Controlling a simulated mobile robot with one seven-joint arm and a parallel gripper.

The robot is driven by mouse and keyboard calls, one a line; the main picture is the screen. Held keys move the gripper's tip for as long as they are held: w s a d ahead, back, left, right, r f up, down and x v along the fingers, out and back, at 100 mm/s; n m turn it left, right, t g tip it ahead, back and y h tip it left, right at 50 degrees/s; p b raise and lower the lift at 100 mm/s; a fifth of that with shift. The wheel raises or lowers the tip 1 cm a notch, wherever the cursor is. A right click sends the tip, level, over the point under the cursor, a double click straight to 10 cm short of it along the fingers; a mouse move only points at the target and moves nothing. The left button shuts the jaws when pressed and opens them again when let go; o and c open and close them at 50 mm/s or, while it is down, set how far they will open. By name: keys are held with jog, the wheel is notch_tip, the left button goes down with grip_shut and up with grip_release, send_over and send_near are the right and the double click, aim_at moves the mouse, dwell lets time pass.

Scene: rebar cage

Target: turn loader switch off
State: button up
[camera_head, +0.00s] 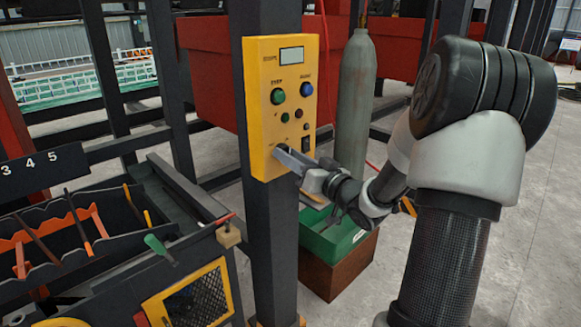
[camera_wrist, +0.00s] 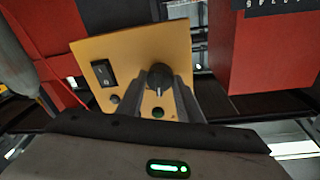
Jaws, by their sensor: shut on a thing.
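The yellow control panel (camera_head: 268,125) is fixed to a dark upright post. It also shows tilted in the wrist view (camera_wrist: 132,55). My gripper (camera_head: 287,158) reaches the panel's lower left from the right. In the wrist view my gripper (camera_wrist: 160,82) has its two fingers on either side of a black rotary knob (camera_wrist: 158,74) and is shut on it. The head view mostly hides this knob behind the fingers. A black rocker switch (camera_wrist: 103,72) sits left of the knob in the wrist view and at the lower right in the head view (camera_head: 306,143). The labels are too small to read.
The panel also carries a screen (camera_head: 291,55), a green button (camera_head: 278,96) and a blue button (camera_head: 306,89). A grey gas cylinder (camera_head: 356,105) stands right of the post. A green box (camera_head: 325,238) is below my arm. A tool cart (camera_head: 110,240) stands left.

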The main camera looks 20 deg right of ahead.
jog(key=n+y+b, duration=0.1)
jog(key=n+b, duration=0.9)
jog(key=n, duration=0.1)
jog(key=shift+d+f+y+b, duration=0.1)
jog(key=shift+f+y+b, duration=0.1)
jog(key=shift+y+b, duration=0.15)
jog(key=shift+r+n, duration=0.1)
jog(key=shift+n, duration=0.2)
jog(key=o, duration=1)
jog(key=shift+o, duration=0.2)
jog(key=p+v, duration=0.1)
jog(key=v, duration=1.6)
jog(key=shift+s+d+p, duration=0.15)
jog(key=shift+s+p, duration=0.05)
jog(key=shift+p, duration=0.2)
